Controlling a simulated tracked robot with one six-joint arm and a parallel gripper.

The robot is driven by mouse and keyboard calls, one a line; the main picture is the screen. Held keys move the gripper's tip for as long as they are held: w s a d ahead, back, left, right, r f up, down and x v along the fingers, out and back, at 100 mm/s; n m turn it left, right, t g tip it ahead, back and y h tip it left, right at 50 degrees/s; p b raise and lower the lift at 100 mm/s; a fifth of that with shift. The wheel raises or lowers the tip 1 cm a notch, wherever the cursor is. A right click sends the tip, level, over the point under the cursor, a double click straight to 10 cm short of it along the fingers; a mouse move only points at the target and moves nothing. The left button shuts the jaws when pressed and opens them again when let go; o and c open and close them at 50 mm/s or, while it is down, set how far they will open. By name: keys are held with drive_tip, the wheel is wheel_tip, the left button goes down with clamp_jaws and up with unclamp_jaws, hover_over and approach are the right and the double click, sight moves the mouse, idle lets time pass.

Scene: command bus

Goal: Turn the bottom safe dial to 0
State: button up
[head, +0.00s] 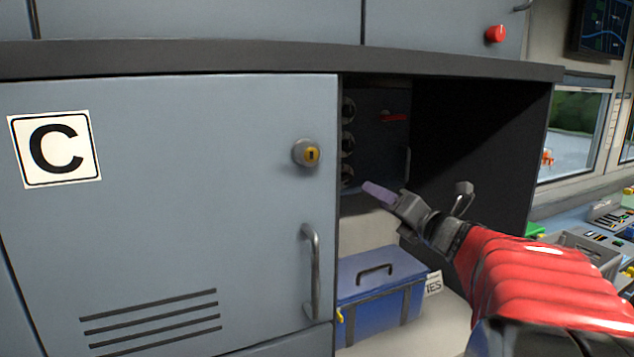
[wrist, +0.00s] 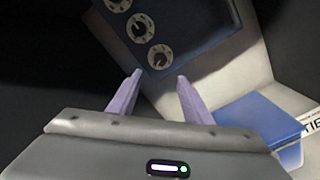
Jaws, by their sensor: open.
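The dark safe (head: 378,150) stands inside the open cupboard, right of the door marked C. Its column of dials shows at its left side, partly cut off by the door edge. The bottom safe dial (head: 347,176) is the lowest one. In the wrist view the bottom dial (wrist: 160,57) is a pale ring with a dark knob; its marks are too small to read. My gripper (head: 383,195) is in front of the cupboard opening, below and to the right of that dial. In the wrist view my gripper (wrist: 160,78) is open and empty, with its fingertips just below the dial, apparently not touching it.
The grey cupboard door (head: 200,220) with a yellow lock and handle borders the opening on the left. A blue box (head: 380,295) with a black handle sits below the safe. The dark side panel (head: 480,150) bounds the opening on the right. A dark countertop edge (head: 280,58) runs above.

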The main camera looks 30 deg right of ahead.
sight(348, 180)
drive_tip(key=shift+d, duration=0.1)
drive_tip(key=w, duration=1.3)
drive_tip(key=shift+w+d, duration=0.35)
drive_tip(key=shift+c, duration=0.6)
drive_tip(key=c, duration=0.9)
drive_tip(key=shift+a, duration=0.2)
drive_tip(key=shift+c, duration=0.2)
drive_tip(key=shift+d, duration=0.15)
drive_tip(key=shift+n, duration=0.3)
